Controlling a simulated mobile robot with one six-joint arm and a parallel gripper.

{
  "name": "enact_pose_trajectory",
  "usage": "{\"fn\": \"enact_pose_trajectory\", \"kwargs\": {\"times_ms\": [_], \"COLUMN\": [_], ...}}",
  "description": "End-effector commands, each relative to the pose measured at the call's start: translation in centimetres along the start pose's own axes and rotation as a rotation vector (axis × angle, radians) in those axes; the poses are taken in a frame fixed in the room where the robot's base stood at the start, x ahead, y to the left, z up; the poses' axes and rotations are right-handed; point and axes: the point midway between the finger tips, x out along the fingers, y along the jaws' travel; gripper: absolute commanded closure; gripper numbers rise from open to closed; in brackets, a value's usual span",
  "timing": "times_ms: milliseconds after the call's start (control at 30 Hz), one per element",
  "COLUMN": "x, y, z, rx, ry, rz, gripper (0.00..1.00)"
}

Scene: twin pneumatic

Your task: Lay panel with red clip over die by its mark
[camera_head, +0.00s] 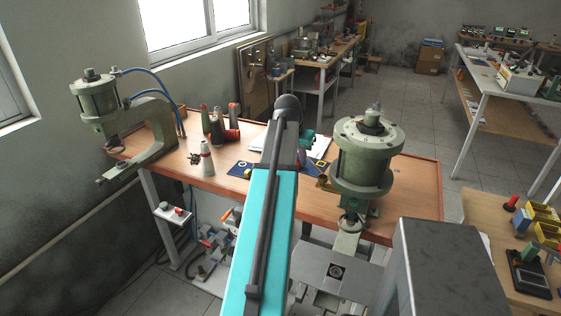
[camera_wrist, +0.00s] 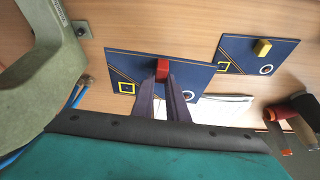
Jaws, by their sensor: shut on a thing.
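The dark blue panel with the red clip (camera_wrist: 122,68) shows large in the wrist view, with a yellow square outline at its left and a white ring at its right. My gripper (camera_wrist: 164,84) is shut on the red clip (camera_wrist: 162,69), which stands up from the panel. I cannot tell whether the panel is lifted off the table. In the head view my arm hides most of it; a corner with the yellow square (camera_head: 320,166) shows right of the arm.
A second blue panel with a yellow clip (camera_wrist: 263,47) lies beside the held one. A green press (camera_head: 365,160) stands right of my arm, another press (camera_head: 130,130) at the left table end.

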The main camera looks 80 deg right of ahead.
Motion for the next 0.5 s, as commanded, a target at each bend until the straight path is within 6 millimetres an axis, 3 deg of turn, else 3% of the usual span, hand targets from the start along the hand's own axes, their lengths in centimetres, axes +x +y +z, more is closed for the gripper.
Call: {"fn": "enact_pose_trajectory", "kwargs": {"times_ms": [267,500], "x": [-0.9,-2.2], "y": [-3.8,-9.1], "z": [1.8,4.7], "rx": [-0.068,-0.164], "ry": [-0.001,-0.002], "rz": [-0.029,-0.068], "gripper": [1.0,1.0]}}
